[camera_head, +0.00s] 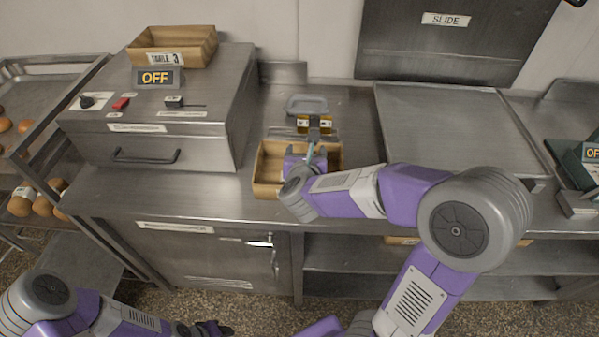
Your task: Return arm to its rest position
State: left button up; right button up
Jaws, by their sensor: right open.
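My right arm reaches in from the lower right across the counter. Its purple wrist is over a wooden crate (264,170), and my right gripper (313,150) is at the crate, pointing away from me. The gripper is open; its fingers are small and partly hidden by the wrist, and what lies in the crate is mostly covered. My left arm is low at the lower left, in front of the counter, with its dark left gripper (213,328) at the bottom edge. Its finger gap is too unclear to read.
A metal machine with an OFF sign (157,77) stands left, with a wooden crate marked TABLE 3 (172,45) on top. Behind my right gripper are a small grey tray (307,104) and a yellow-labelled item (315,123). A flat metal panel (450,130) lies right. A bread rack is far left.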

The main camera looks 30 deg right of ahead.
jog(key=v, duration=0.3)
dwell(0.4)
